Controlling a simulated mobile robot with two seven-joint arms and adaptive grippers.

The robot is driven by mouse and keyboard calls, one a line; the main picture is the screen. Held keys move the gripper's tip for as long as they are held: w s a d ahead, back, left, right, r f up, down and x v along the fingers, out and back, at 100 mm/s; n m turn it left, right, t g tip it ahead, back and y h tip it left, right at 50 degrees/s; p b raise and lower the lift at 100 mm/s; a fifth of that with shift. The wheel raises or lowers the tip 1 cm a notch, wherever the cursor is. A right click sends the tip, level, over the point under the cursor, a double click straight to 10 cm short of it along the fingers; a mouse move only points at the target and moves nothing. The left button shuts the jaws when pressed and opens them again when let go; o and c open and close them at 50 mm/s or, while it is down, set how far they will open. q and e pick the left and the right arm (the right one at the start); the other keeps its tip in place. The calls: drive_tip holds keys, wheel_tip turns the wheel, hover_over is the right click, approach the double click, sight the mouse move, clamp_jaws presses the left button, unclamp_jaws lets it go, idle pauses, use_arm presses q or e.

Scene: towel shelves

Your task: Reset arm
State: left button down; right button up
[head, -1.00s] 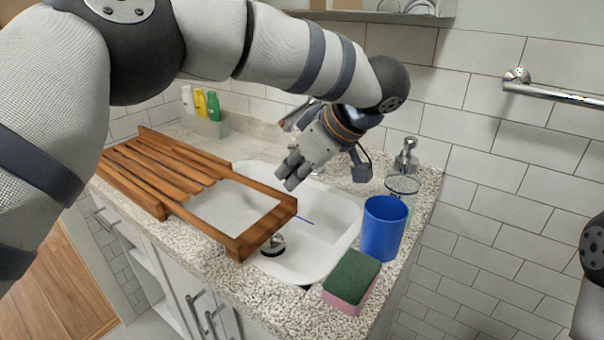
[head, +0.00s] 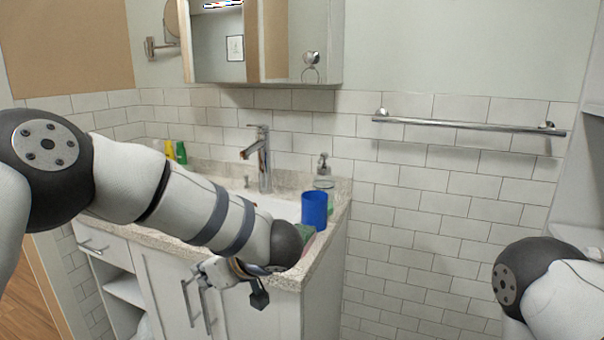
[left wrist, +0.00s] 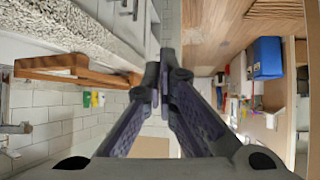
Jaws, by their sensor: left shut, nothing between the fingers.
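My left gripper (head: 207,272) hangs in front of the vanity cabinet doors, below the counter edge, with its arm reaching across the counter from the left. In the left wrist view its fingers (left wrist: 163,72) are together with nothing between them. My right arm shows at the lower right of the head view, but its gripper is outside the picture.
The stone counter (head: 285,277) holds a blue cup (head: 314,208), a green sponge (head: 304,235) and a soap dispenser (head: 323,172). The faucet (head: 262,160) stands behind the sink. A wooden rack (left wrist: 60,66) shows in the wrist view. A towel bar (head: 460,124) is on the wall.

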use_arm(q)
drive_tip(key=s+a+f+m+t+h, duration=0.15)
drive_tip(key=s+f+m, duration=0.25)
drive_tip(key=f, duration=0.6)
drive_tip(key=s+a+f+m+h, duration=0.1)
drive_tip(key=s+f+m+h, duration=0.25)
drive_tip(key=f, duration=0.65)
drive_tip(key=s+f+m+g+h, duration=0.1)
drive_tip(key=s+f+g, duration=0.1)
drive_tip(key=s, duration=0.9)
drive_tip(key=s+a+f+m+g+h, duration=0.1)
drive_tip(key=s+g, duration=0.3)
drive_tip(key=s, duration=0.7)
drive_tip(key=s+a+f+m+g+h, duration=0.1)
drive_tip(key=s+f+g, duration=0.2)
drive_tip(key=s, duration=0.8)
drive_tip(key=shift+s+f+h, duration=0.2)
drive_tip(key=shift+s+h, duration=0.1)
drive_tip(key=shift+h, duration=0.1)
